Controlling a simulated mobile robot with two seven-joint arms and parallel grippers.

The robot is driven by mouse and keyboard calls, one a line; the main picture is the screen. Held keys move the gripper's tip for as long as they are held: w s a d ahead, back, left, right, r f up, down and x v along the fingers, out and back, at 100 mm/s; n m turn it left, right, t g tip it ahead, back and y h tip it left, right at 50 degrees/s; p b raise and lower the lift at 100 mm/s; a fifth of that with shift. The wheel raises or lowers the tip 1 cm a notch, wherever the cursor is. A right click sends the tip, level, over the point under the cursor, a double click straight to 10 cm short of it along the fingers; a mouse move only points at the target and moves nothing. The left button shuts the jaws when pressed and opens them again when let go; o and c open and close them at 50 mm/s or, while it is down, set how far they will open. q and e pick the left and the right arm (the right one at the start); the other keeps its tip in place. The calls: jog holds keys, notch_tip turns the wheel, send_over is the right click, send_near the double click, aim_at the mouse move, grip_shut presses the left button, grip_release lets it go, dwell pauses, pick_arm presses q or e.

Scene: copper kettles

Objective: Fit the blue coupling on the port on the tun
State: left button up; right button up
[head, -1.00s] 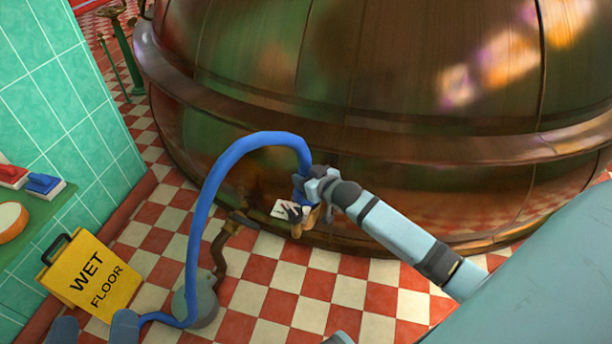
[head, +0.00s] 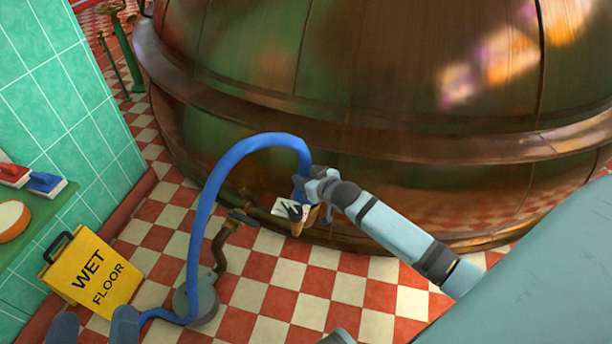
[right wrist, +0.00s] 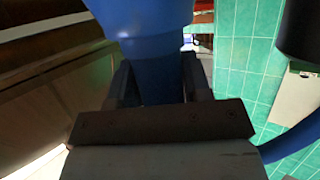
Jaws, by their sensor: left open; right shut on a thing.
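The copper tun (head: 440,185) fills the back of the head view. My right gripper (head: 309,187) is shut on the blue coupling (head: 298,191) at the end of a blue hose (head: 203,215), close to the tun's lower wall. The coupling (right wrist: 147,65) also shows between the dark fingers in the right wrist view. A white tag with a dark mark (head: 289,209) and a brownish fitting (head: 298,229) show just below the coupling. I cannot tell whether the fitting is the port or whether they touch. My left gripper (head: 94,328) is open and empty at the bottom left edge.
A brass pipe with a valve (head: 228,236) rises from a grey round base (head: 184,303) on the checkered floor. A yellow wet floor sign (head: 92,274) stands at left. A green shelf (head: 40,222) holds brushes by the tiled wall. Floor at the lower middle is free.

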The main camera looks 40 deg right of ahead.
jog(key=shift+f, duration=0.15)
jog(key=o, duration=0.9)
jog(key=shift+o, duration=0.2)
jog(key=shift+f, duration=0.1)
jog(key=shift+p+v, duration=0.6)
jog(key=shift+v, duration=0.5)
pick_arm(q)
jog(key=s+a+f+g+y+p, duration=0.1)
jog(key=a+f+g+y+p, duration=0.2)
jog(key=f, duration=0.7)
jog(key=shift+a+g+y, duration=0.3)
jog(key=shift+g, duration=0.4)
pick_arm(e)
jog(key=v, duration=1.1)
jog(key=shift+s, duration=0.3)
